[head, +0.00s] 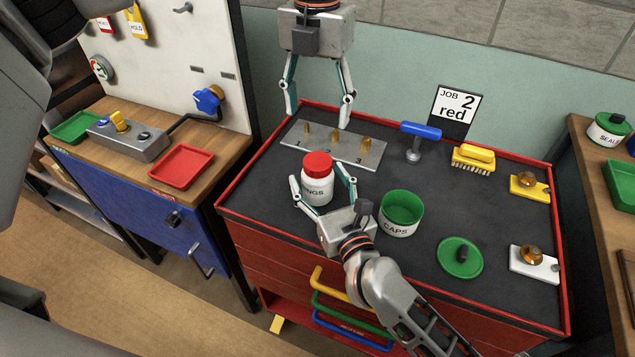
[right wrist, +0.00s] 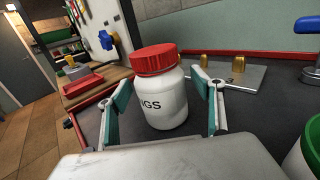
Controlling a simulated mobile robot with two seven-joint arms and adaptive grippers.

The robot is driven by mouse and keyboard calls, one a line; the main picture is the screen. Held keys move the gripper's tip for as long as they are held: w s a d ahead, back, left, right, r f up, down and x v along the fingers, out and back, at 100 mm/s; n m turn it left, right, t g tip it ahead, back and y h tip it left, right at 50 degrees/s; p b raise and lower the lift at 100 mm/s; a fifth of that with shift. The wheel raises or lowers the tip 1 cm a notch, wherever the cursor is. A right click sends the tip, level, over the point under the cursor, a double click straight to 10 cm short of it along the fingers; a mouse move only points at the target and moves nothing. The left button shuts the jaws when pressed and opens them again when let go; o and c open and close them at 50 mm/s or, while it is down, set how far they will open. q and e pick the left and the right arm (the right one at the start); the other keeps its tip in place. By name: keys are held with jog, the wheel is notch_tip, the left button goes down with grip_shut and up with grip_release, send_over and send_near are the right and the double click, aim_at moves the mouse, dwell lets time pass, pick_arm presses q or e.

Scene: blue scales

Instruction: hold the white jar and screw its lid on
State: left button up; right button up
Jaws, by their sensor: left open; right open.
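The white jar (head: 318,188) stands upright on the dark top of the red cart, its label partly reading "NGS". A red lid (head: 317,164) sits on its mouth; I cannot tell how tightly. In the right wrist view the jar (right wrist: 166,100) and its ribbed lid (right wrist: 157,59) look level. My right gripper (head: 319,177) is open, one finger on each side of the jar, with gaps showing in the right wrist view. My left gripper (head: 318,121) is open and empty, fingers pointing down, behind and above the jar over the metal plate.
A metal plate with brass pegs (head: 360,149) lies behind the jar. A green-lined "CAPS" pot (head: 400,221) stands to the right, with a green lid (head: 460,257) beyond. A blue-handled tool (head: 420,131), brush (head: 473,157) and job card (head: 456,108) are farther back.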

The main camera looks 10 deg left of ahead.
jog(key=v, duration=1.1)
jog(key=shift+s, duration=0.1)
